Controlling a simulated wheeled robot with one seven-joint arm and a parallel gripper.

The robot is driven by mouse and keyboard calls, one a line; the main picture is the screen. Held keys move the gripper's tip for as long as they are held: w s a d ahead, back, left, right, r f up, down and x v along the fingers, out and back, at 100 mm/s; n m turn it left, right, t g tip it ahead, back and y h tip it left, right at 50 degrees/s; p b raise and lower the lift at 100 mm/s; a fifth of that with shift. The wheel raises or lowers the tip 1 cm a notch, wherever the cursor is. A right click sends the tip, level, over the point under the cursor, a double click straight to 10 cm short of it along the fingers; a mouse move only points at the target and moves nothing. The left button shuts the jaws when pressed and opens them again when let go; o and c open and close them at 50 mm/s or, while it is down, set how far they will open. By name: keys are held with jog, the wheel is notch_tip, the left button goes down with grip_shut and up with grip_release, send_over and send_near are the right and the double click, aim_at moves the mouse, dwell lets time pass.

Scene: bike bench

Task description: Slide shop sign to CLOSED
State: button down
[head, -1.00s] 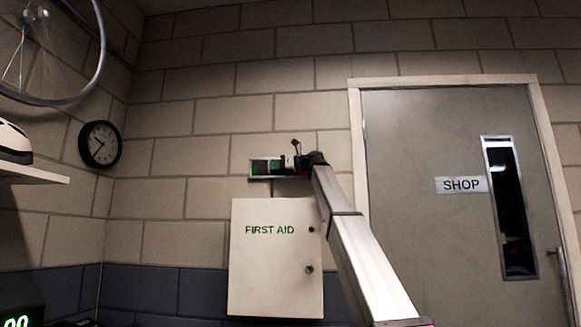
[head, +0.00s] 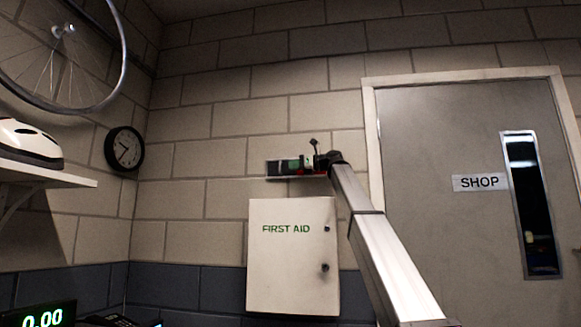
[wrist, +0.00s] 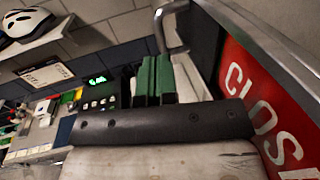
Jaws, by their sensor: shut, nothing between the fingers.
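The shop sign (head: 275,168) is a small, wide, metal-framed box on the block wall above the first aid cabinet. In the head view its left part looks dark, and my gripper hides much of the rest. In the wrist view its red panel (wrist: 270,110) fills the right side, with part of the word CLOSED readable. A bent silver handle (wrist: 165,27) stands out beside the frame. My gripper (wrist: 153,62) is shut and empty, its green fingers together close to the handle. I cannot tell whether they touch it.
The white first aid cabinet (head: 292,255) is below the sign. The grey door (head: 440,220) marked SHOP is to the right. A clock (head: 125,149), a shelf with a white helmet (head: 28,143) and a wheel (head: 60,50) are at the left. Bare wall surrounds the sign.

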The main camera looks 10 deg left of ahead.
jog(key=v, duration=1)
dwell(0.3)
